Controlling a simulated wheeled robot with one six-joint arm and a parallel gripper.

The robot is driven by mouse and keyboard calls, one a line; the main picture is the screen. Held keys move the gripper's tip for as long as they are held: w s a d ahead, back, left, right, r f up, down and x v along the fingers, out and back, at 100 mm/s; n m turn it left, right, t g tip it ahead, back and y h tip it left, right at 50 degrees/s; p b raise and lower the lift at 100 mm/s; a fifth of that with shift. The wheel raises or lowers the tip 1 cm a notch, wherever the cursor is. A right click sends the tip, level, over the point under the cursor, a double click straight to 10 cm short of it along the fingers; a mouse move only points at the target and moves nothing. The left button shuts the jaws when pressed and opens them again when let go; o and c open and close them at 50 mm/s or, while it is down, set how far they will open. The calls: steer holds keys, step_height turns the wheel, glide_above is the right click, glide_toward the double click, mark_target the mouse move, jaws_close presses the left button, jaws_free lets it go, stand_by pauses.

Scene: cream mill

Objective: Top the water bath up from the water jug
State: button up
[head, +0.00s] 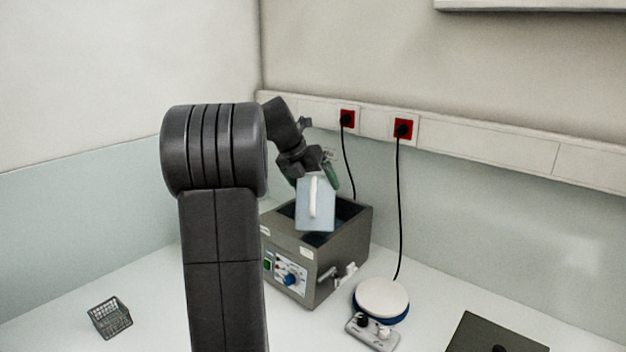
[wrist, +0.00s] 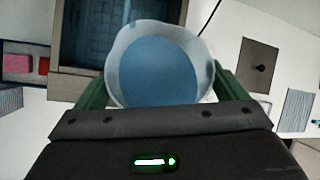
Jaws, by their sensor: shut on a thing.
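The water jug (head: 314,209) is pale blue with a white handle strip. In the head view it is above the open top of the water bath (head: 333,262), a grey box with a front control panel. My gripper (head: 328,172) is shut on the jug near its upper part. In the wrist view the jug's round mouth (wrist: 159,68) shows blue water inside, between the green fingers of my gripper (wrist: 158,92). The bath's rim (wrist: 75,84) lies beyond the jug at the upper left, with a dark blue basin. I see no stream of water.
A round white-topped device (head: 381,298) stands right of the bath. A dark flat plate (head: 494,334) lies at the front right. A small wire basket (head: 109,318) is at the left. Black cords hang from red wall sockets (head: 403,128) behind.

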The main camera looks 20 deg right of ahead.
steer(key=shift+f+g+y+p, duration=0.4)
steer(key=shift+f+p, duration=0.5)
steer(key=shift+p, duration=0.85)
steer(key=shift+w+d+f+g+y, duration=0.3)
steer(key=shift+w+d+g, duration=0.1)
steer(key=shift+g, duration=0.4)
steer(key=shift+c, duration=0.2)
steer(key=shift+w+r+n+g, duration=0.1)
steer(key=shift+r+n+g, duration=0.05)
steer(key=shift+n+g, duration=0.2)
steer(key=shift+o, duration=0.2)
steer(key=shift+w+d+g+y, duration=0.25)
steer(key=shift+w+g+y, duration=0.2)
steer(key=shift+y, duration=0.05)
steer(key=shift+w+d+r+g, duration=0.1)
steer(key=shift+w+r+g, duration=0.2)
steer(key=shift+g, duration=0.1)
stand_by(2.3)
